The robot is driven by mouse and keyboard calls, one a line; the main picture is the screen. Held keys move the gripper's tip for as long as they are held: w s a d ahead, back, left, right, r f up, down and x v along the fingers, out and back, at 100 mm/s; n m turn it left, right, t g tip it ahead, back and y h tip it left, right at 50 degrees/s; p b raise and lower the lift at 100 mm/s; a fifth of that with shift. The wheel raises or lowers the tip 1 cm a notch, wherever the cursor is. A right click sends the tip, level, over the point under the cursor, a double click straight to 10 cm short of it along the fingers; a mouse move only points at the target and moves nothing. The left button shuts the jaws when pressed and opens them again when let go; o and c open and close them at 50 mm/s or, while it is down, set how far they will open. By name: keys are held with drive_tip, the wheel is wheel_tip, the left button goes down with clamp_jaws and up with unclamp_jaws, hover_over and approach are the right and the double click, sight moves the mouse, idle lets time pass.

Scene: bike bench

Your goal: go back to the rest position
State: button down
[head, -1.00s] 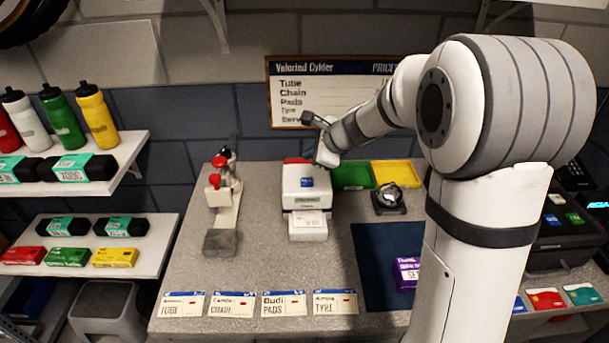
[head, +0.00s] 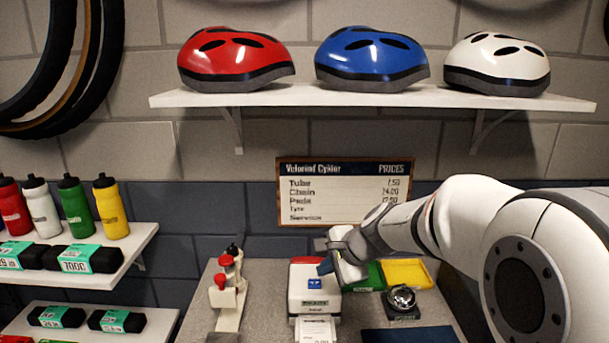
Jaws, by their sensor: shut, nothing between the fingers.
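My gripper (head: 326,264) is at the end of my arm, which reaches in from the right in the head view. It is small in the picture, just above the right side of a white boxy device (head: 303,302) with a blue key and a paper slip at its front. From this view I cannot tell whether the fingertips touch the device. The gripper is shut with nothing seen in it.
A red-and-white tool (head: 229,292) stands left. A price board (head: 345,192) hangs on the wall. A shelf (head: 370,99) with helmets is above; bottles (head: 74,209) stand left.

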drive_tip(key=s+d+n+g+h, duration=0.1)
drive_tip(key=s+d+n, duration=0.4)
drive_tip(key=s, duration=0.7)
drive_tip(key=s+d+n+g+h, duration=0.1)
drive_tip(key=s+d+n+h, duration=0.3)
drive_tip(key=s+n, duration=0.4)
drive_tip(key=s+d, duration=0.1)
drive_tip(key=s, duration=0.3)
drive_tip(key=shift+d+f+h, duration=0.15)
drive_tip(key=shift+f+h, duration=0.05)
drive_tip(key=shift+h, duration=0.1)
drive_tip(key=shift+w, duration=0.1)
idle(0.4)
idle(0.9)
